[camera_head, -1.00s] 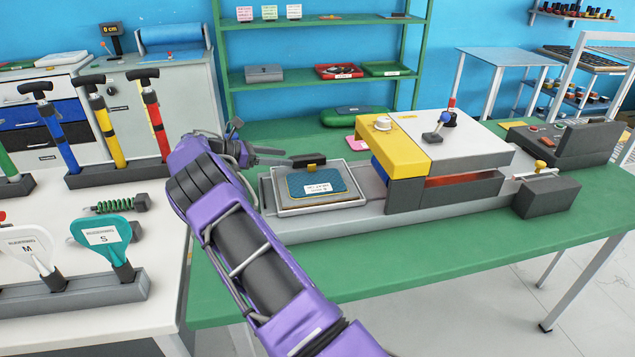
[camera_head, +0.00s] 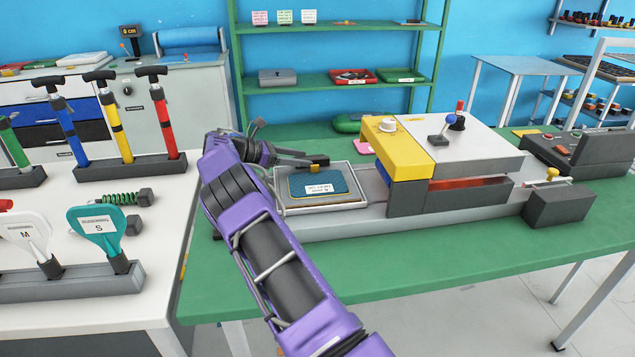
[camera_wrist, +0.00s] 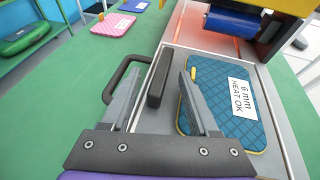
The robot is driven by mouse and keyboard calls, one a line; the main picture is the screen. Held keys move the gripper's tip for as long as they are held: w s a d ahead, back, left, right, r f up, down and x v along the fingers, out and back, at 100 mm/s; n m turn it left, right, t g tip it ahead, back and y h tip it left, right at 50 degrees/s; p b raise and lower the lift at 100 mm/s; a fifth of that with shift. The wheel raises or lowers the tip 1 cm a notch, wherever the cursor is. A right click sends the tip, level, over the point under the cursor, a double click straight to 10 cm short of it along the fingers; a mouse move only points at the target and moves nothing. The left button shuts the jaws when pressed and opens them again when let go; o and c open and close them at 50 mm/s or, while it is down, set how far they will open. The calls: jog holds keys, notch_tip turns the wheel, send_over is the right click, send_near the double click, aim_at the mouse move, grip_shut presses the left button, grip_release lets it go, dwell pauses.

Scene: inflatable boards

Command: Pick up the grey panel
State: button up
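A grey box-like piece (camera_head: 277,77) lies on the green shelf's middle level; I cannot tell whether it is the grey panel. Nearer, a blue quilted panel (camera_head: 322,186) with a white label lies in a light grey tray (camera_head: 281,205) on the bench. It also shows in the wrist view (camera_wrist: 216,120), labelled "6 mm HEAT OK". My gripper (camera_wrist: 158,88) is open above the tray's left edge. A dark grey bar (camera_wrist: 160,78) shows between its fingers; contact cannot be told. No panel is in its grasp.
A yellow and grey press (camera_head: 405,150) stands right of the tray. A black loop handle (camera_wrist: 112,82) sits beside the tray. A white table with hand pumps (camera_head: 115,115) is at left. Green bench surface (camera_head: 230,295) is clear in front.

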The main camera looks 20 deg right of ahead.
grip_shut()
dwell(0.4)
